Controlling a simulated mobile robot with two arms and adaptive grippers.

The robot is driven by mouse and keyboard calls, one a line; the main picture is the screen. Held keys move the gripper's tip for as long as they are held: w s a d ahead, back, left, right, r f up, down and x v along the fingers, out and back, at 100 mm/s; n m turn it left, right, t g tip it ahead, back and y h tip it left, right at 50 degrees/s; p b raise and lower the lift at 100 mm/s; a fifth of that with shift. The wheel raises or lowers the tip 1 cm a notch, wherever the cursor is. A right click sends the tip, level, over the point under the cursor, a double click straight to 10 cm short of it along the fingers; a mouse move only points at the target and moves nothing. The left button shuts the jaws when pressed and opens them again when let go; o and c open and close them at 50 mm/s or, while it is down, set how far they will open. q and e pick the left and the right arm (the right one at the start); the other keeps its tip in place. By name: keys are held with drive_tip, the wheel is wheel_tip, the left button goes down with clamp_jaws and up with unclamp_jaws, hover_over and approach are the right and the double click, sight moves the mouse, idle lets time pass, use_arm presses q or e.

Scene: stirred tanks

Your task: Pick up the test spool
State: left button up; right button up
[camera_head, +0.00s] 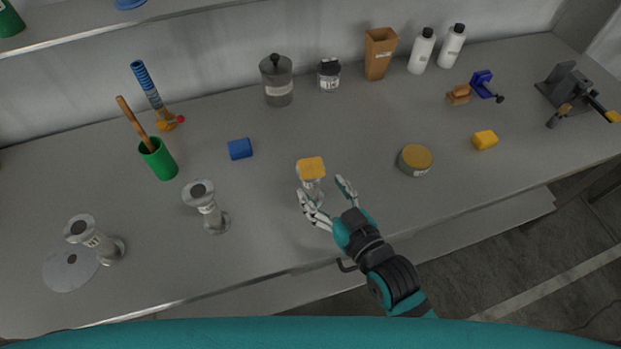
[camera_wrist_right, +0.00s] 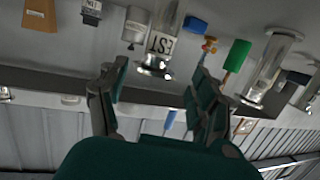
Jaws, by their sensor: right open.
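In the right wrist view the spool (camera_wrist_right: 163,42) appears upside down, with a label whose letters "EST" show. My right gripper (camera_head: 323,190) is open at the spool's near side, with fingers spread to either side of its lower part. In the wrist view the gripper (camera_wrist_right: 160,76) shows the spool ahead between its fingers, not gripped. Whether a finger touches it, I cannot tell. My left gripper is not in view.
Two similar spools (camera_head: 207,209) (camera_head: 97,241) stand to the left, one by a pale disc (camera_head: 68,270). A blue block (camera_head: 240,149) lies behind left, a round yellow-topped tin (camera_head: 414,160) to the right. Jars, bottles and a vise (camera_head: 565,88) line the back.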

sight(316, 177)
drive_tip(key=shift+x, duration=1)
drive_tip(key=p+x, duration=0.2)
drive_tip(key=x, duration=0.2)
drive_tip(key=shift+w, duration=0.45)
drive_tip(key=shift+s, duration=0.1)
drive_tip(key=shift+c, duration=0.9)
drive_tip(key=c, duration=0.8)
drive_tip(key=shift+r, duration=0.1)
drive_tip(key=shift+c, duration=0.2)
